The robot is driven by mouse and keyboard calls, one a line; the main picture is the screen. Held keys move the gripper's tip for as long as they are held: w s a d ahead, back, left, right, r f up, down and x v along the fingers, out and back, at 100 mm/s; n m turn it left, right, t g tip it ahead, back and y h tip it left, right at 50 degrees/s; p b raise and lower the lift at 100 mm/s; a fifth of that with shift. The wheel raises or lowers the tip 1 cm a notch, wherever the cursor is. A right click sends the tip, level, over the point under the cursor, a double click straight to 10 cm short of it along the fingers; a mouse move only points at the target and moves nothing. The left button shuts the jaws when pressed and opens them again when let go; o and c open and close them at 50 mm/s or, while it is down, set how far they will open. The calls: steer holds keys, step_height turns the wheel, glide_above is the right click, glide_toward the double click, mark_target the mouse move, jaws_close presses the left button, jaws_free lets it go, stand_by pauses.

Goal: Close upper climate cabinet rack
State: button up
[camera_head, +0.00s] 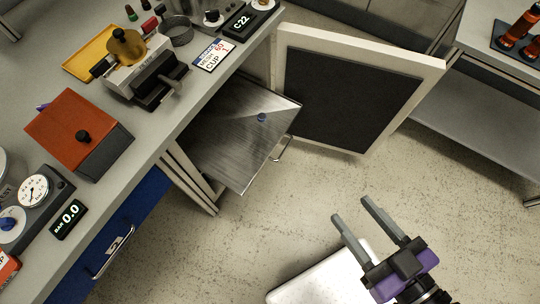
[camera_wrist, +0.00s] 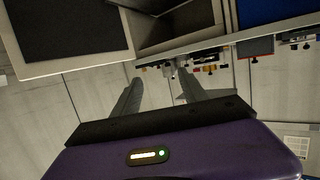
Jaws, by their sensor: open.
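The climate cabinet's upper rack (camera_head: 228,138) is a flat metal shelf pulled out from under the bench. A small blue piece (camera_head: 262,117) lies on it, and a loop handle (camera_head: 281,149) is at its front edge. The cabinet door (camera_head: 350,95), white-framed with a dark panel, stands wide open beyond the rack. It also shows at upper left in the wrist view (camera_wrist: 70,35). My gripper (camera_head: 354,209) is open and empty, with two grey fingers apart, in front of the rack and to its lower right, clear of it. The gripper fingers show in the wrist view too (camera_wrist: 158,95).
The bench top (camera_head: 150,125) carries a red-lidded box (camera_head: 75,130), a black-and-grey device (camera_head: 147,75), a yellow tray (camera_head: 88,55) and gauges. A blue drawer (camera_head: 125,235) with a handle is below. Another table (camera_head: 490,45) stands at upper right. Floor between is clear.

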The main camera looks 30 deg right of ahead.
steer(key=shift+w+d+f, duration=0.1)
steer(key=shift+w, duration=0.05)
steer(key=c, duration=0.4)
steer(key=w, duration=0.1)
steer(key=w+d+t+h+b, duration=0.1)
steer(key=w, duration=0.1)
steer(key=shift+w+d+m, duration=0.15)
steer(key=shift+w+m, duration=0.15)
jaws_close()
steer(key=w+d+f+m+g+h+b, duration=0.1)
steer(key=w+d+f+m+g+b, duration=0.3)
steer(key=w+d+f, duration=0.7)
steer(key=w+d+f+m+t+h+b, duration=0.1)
steer(key=w+d+f+m, duration=0.4)
steer(key=w+d+f, duration=0.6)
steer(key=m+g+y, duration=0.2)
steer(key=g+y, duration=0.3)
steer(key=y, duration=0.3)
glide_toward(283, 135)
steer(key=b+x, duration=0.3)
steer(key=x, duration=0.3)
steer(key=shift+s+a, duration=0.1)
